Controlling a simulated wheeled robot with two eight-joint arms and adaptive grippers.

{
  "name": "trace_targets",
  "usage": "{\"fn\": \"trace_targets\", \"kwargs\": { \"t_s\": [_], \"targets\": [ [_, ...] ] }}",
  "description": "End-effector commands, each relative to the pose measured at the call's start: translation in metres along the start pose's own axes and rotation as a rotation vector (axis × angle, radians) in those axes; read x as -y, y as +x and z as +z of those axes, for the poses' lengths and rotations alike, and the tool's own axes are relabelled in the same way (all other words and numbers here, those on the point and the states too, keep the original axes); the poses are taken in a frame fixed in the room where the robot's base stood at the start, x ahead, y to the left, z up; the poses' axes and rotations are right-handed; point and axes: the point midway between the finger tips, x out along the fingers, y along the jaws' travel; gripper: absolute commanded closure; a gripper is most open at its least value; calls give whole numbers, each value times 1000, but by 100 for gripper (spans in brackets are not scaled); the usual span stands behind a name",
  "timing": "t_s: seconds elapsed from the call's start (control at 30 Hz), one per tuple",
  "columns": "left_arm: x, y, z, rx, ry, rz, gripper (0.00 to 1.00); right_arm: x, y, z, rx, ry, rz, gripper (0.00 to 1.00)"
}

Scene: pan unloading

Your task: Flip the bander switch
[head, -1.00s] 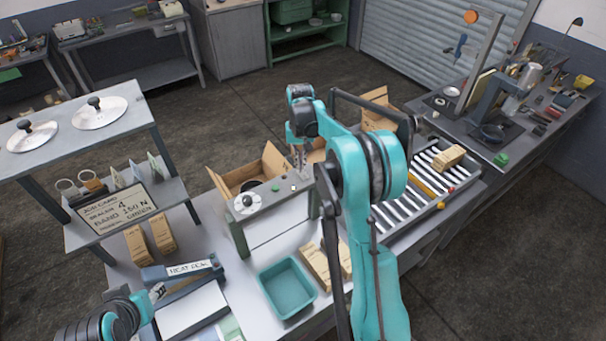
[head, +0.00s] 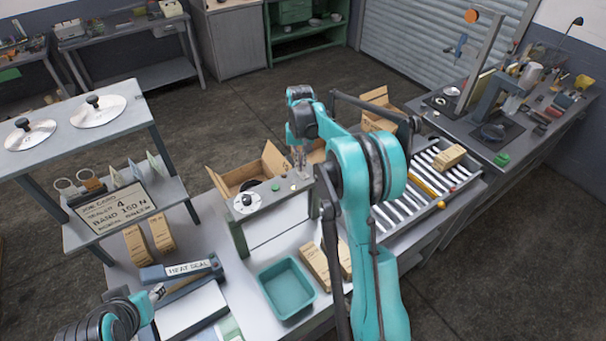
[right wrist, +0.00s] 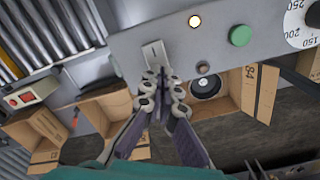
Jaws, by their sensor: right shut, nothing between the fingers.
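The bander is a grey arch-shaped machine (head: 270,205) on the bench, with a dial and a green button on its top bar. Its switch plate (right wrist: 153,52), pale with a small dark mark, shows in the right wrist view. My right gripper (right wrist: 163,82) is shut and empty, its fingertips at the plate's lower edge; contact is unclear. In the head view this gripper (head: 299,160) is over the right end of the bar. A lamp (right wrist: 195,21) on the panel glows. My left gripper (head: 157,292) is low at the left by the heat sealer; its jaws are too small to judge.
Open cardboard boxes (head: 250,172) stand behind the bander. A teal tray (head: 287,289) and small cartons (head: 315,265) are in front. A roller conveyor (head: 400,205) lies to the right, the heat sealer (head: 180,270) to the left.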

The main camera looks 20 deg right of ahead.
Motion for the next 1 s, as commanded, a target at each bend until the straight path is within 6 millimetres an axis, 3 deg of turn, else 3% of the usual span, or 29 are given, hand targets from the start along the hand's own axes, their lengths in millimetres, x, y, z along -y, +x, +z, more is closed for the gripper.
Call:
{"fn": "trace_targets", "kwargs": {
  "t_s": [0.73,1.0],
  "targets": [
    [0,8,5,0,0,0,60,0,12,0,0,0,0,100],
    [0,3,2,0,0,0,60,0,3,0,0,0,0,100]
  ]
}}
